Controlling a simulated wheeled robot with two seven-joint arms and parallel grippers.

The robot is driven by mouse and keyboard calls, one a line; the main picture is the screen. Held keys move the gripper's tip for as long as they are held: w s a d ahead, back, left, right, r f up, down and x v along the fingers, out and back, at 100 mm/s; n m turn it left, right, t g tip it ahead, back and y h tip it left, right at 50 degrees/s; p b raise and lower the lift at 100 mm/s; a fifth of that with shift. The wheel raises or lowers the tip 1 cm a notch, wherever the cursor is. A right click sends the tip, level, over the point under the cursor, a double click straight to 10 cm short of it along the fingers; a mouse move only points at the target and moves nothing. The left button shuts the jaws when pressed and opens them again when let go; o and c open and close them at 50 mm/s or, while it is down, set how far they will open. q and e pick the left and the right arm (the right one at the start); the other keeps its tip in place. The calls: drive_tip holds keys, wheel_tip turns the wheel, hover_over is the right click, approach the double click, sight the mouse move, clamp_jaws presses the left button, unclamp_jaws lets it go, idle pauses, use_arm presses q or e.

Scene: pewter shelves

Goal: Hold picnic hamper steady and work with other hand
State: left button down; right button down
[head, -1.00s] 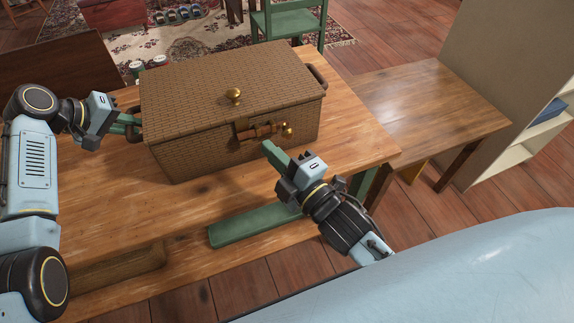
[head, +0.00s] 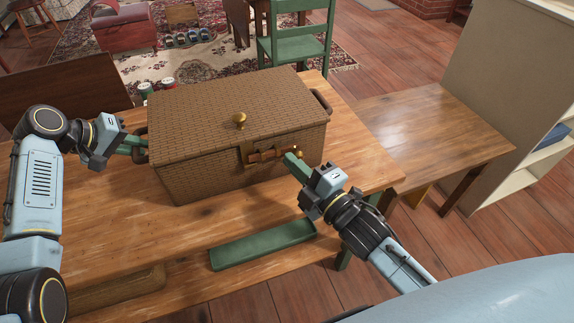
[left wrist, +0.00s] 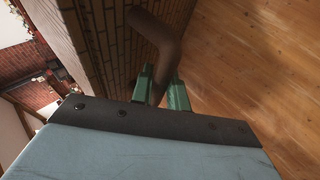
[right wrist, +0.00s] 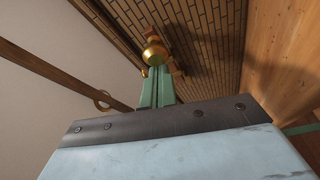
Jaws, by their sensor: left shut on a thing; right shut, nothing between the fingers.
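The woven brown picnic hamper (head: 200,172) stands on the wooden table with its lid (head: 200,100) down. A brass knob (head: 240,120) sits on the lid near the front edge. My left gripper (head: 138,148) is shut on the hamper's left handle (left wrist: 165,45), which passes between its green fingers. My right gripper (head: 289,158) is shut and empty at the hamper's front, by the brown clasp (head: 262,156). In the right wrist view a brass ball (right wrist: 154,50) on the front sits just beyond the fingertips; whether they touch is unclear.
A green tray (head: 262,244) lies on the table in front of the hamper. A woven tray (head: 115,288) lies at the near left. Small jars (head: 142,86) stand behind the hamper. A lower wooden table (head: 430,135) and a shelf unit (head: 515,150) are at the right.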

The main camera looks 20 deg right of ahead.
use_arm(q)
drive_tip(key=shift+r, duration=0.1)
use_arm(e)
drive_tip(key=shift+d, duration=1.6)
use_arm(q)
drive_tip(key=shift+a, duration=0.1)
drive_tip(key=shift+w, duration=0.1)
use_arm(e)
approach(304, 156)
drive_tip(key=s+a+r, duration=0.1)
drive_tip(key=s+a, duration=0.1)
drive_tip(key=a, duration=0.2)
drive_tip(key=shift+w+d, duration=0.1)
drive_tip(key=shift+d, duration=0.05)
use_arm(q)
drive_tip(key=c, duration=1.3)
unclamp_jaws()
